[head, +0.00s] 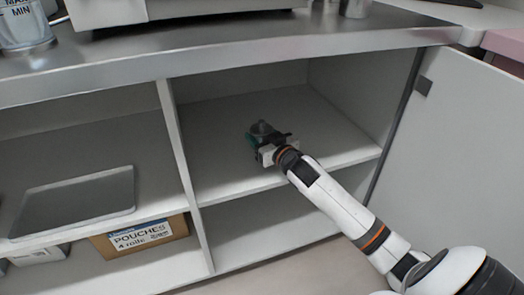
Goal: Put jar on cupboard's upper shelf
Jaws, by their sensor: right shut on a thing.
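My right gripper (272,143) reaches into the right section of the open cupboard, just over the upper shelf (215,125). It is shut on the jar (262,129), of which only a dark grey top and a greenish side show. The gripper and wrist hide much of the jar. I cannot tell whether its base touches the shelf. My left gripper is not in view.
The upper shelf around the jar is bare. The cupboard door (455,150) stands open at the right. A divider (187,170) separates the left section, which holds a metal tray (75,203) and a cardboard box (140,240). A steel countertop (220,50) overhangs the shelf.

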